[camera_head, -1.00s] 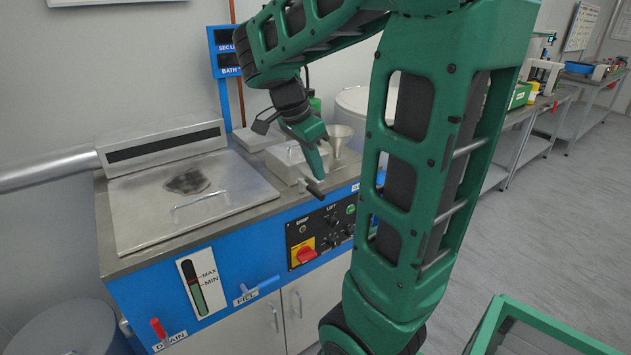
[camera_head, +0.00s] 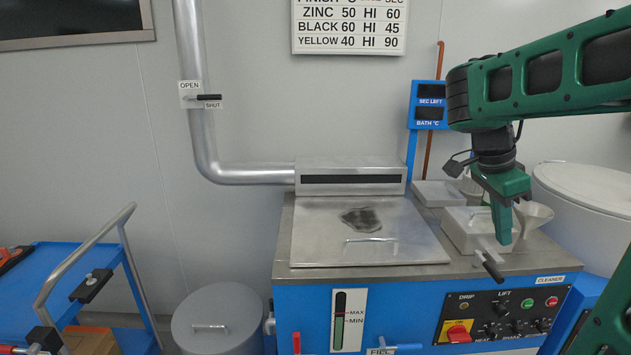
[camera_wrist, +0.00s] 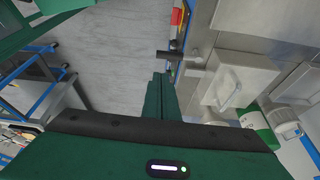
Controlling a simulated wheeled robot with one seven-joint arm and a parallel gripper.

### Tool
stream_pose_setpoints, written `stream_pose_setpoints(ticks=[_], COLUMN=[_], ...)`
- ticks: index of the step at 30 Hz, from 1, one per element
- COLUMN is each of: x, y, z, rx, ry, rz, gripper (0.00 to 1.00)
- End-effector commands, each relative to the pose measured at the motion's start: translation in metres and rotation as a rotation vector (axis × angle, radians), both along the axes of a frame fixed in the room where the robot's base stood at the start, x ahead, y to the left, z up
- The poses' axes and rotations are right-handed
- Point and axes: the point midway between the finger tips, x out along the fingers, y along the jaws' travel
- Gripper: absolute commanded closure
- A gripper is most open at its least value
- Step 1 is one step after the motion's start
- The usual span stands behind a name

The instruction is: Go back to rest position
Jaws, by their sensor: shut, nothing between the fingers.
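My gripper (camera_head: 503,240) points down at the front right of the cleaning machine (camera_head: 420,335), with its green fingers together and nothing between them. Its tips appear close behind a black-handled lever (camera_head: 490,265) at the machine's front edge; I cannot tell whether they touch. A pale lidded box (camera_head: 463,238) stands just behind and left of the fingers. In the wrist view the closed fingers (camera_wrist: 160,92) show near the dark lever handle (camera_wrist: 168,55), with the box (camera_wrist: 235,85) to the right.
A metal lid (camera_head: 330,240) covers the bath on the machine's left. A funnel (camera_head: 535,212) and a large white drum (camera_head: 590,195) stand to the right of my gripper. A grey bin (camera_head: 215,325) and a blue cart (camera_head: 50,275) stand on the left.

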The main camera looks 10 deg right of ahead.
Motion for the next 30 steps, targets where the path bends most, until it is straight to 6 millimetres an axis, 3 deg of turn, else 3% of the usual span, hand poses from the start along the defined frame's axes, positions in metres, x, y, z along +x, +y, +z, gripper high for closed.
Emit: stream_pose_setpoints(ticks=[4, 8, 12, 18, 23, 30], x=[-0.014, -0.046, -0.087, -0.128, -0.140, -0.141], y=[0.002, 0.012, 0.036, 0.076, 0.094, 0.096], z=[-0.007, -0.028, -0.059, -0.094, -0.105, -0.105], rx=[0.031, 0.115, 0.228, 0.336, 0.366, 0.368], ry=[0.025, 0.084, 0.133, 0.141, 0.133, 0.132], rz=[0.092, 0.347, 0.705, 1.117, 1.263, 1.280], gripper=[1.00, 1.00, 1.00, 1.00, 1.00, 1.00])
